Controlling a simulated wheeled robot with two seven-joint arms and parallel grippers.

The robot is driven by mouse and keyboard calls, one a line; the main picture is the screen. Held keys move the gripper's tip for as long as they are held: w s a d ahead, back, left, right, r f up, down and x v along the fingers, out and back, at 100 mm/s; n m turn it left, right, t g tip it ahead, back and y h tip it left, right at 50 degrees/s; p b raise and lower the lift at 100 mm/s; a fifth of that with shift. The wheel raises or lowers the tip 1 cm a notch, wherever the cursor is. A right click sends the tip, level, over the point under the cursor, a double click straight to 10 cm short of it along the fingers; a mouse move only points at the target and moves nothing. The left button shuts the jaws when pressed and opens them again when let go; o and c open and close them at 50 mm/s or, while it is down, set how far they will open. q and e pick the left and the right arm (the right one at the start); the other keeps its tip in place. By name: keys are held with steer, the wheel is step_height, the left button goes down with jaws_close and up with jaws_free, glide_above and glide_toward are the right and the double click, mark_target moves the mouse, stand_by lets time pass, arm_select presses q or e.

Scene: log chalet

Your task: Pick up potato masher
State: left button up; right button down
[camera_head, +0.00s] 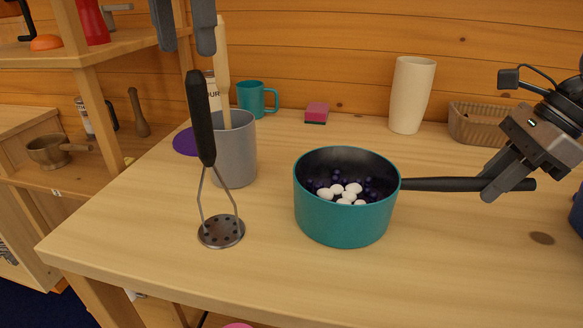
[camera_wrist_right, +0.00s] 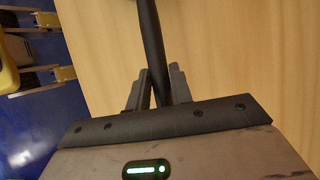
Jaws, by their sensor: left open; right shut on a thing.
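The potato masher (camera_head: 203,125) has a black handle and a round perforated metal head. It stands nearly upright, head down on the table, in front of a grey cup (camera_head: 236,160); I cannot tell whether it touches the cup. My left gripper (camera_head: 184,38) is open, with its fingers pointing down near the top of the masher's handle, apart from it as far as I see. My right gripper (camera_head: 489,186) is shut on the black handle of the teal saucepan (camera_head: 345,220); this handle (camera_wrist_right: 152,40) also shows between the fingers in the right wrist view.
The saucepan holds white and dark purple round pieces. A wooden utensil (camera_head: 222,70) stands in the grey cup. Behind are a teal mug (camera_head: 257,99), a sponge (camera_head: 316,112), a cream tumbler (camera_head: 411,95) and a basket (camera_head: 478,125). The front left tabletop is clear. Shelves stand at left.

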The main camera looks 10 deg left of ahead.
arm_select(q)
glide_above(208, 161)
steer(key=w, duration=0.1)
steer(key=f, duration=0.9)
steer(key=shift+a+f, duration=0.2)
steer(key=shift+a, duration=0.1)
steer(key=shift+c, duration=0.4)
jaws_close()
